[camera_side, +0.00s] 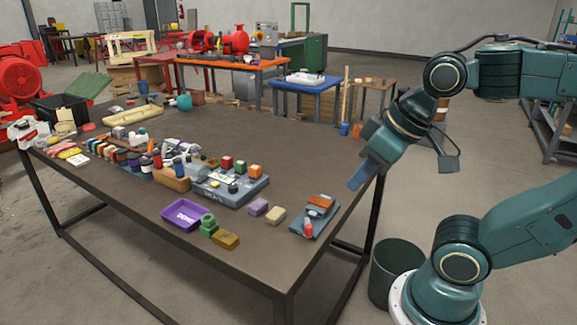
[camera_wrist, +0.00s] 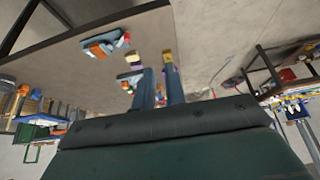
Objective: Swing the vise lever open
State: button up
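I cannot pick out a vise or its lever for certain in either view. A small blue-grey base (camera_side: 312,222) with an orange-brown block (camera_side: 321,201) and a red bottle (camera_side: 308,230) sits near the table's right front edge. A similar blue and orange item shows in the wrist view (camera_wrist: 107,43). My gripper (camera_side: 355,183) points down and left above the table's right edge, apart from the items. In the wrist view its two blue fingers (camera_wrist: 159,70) stand apart; nothing is clearly held between them.
The brown table (camera_side: 240,125) has clear room at its back and right. A larger blue-grey plate (camera_side: 232,190) carries several coloured blocks. A purple tray (camera_side: 184,213), green part (camera_side: 208,224) and many small items crowd the front and left. A dark bin (camera_side: 397,270) stands on the floor.

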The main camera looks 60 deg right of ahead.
jog(key=shift+w+d+m, duration=0.1)
jog(key=shift+w+m, duration=0.05)
jog(key=shift+m, duration=0.15)
grip_shut()
jog(key=w+d+f+m+g+h, duration=0.1)
jog(key=w+d+f+m+g, duration=0.3)
jog(key=m, duration=0.9)
jog(key=w+d+f+m+g+h, duration=0.1)
jog(key=w+d+f+m+g, duration=0.3)
jog(key=w+d+f+m, duration=0.5)
jog(key=shift+f+m, duration=1.35)
jog(key=shift+m, duration=1.15)
jog(key=shift+d+f, duration=0.15)
jog(key=x, duration=0.3)
jog(key=w+x, duration=0.1)
jog(key=x, duration=0.2)
jog(key=a+x, duration=0.1)
jog(key=x, duration=0.2)
jog(key=shift+w+f, duration=0.15)
jog(key=shift+f, duration=0.1)
jog(key=shift+w+a, duration=0.6)
jog(key=shift+w, duration=0.05)
